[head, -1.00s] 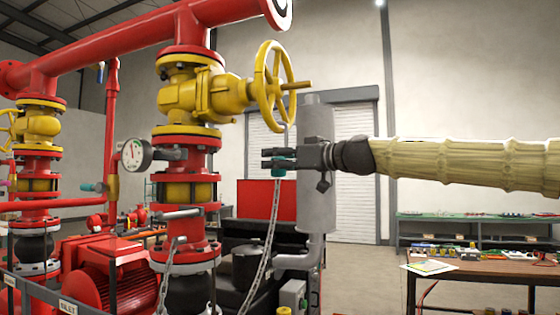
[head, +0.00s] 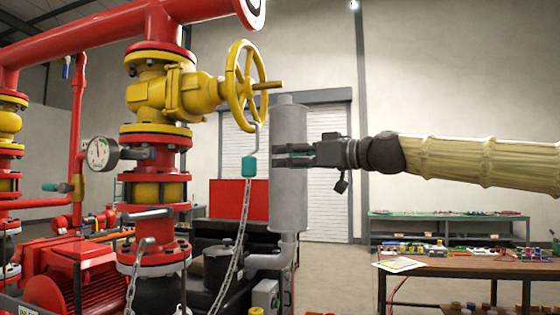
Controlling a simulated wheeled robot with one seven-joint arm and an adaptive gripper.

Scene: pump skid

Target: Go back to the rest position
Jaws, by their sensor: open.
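My gripper (head: 282,154) is at the centre of the head view, pointing left, at the end of my cream-sleeved arm. It is open, with nothing between its fingers. It appears in front of the grey vertical cylinder (head: 289,205). A teal padlock-like piece (head: 249,166) hangs just left of the fingertips, below the yellow handwheel (head: 245,86), with a gap between it and the gripper. A chain (head: 238,232) runs down from near the teal piece.
Red pipework with a yellow valve (head: 168,95) and a pressure gauge (head: 100,153) fills the left. A brown table (head: 470,269) with a paper and small items stands at the right, with a green-topped bench (head: 450,215) behind it. Floor shows between the skid and the table.

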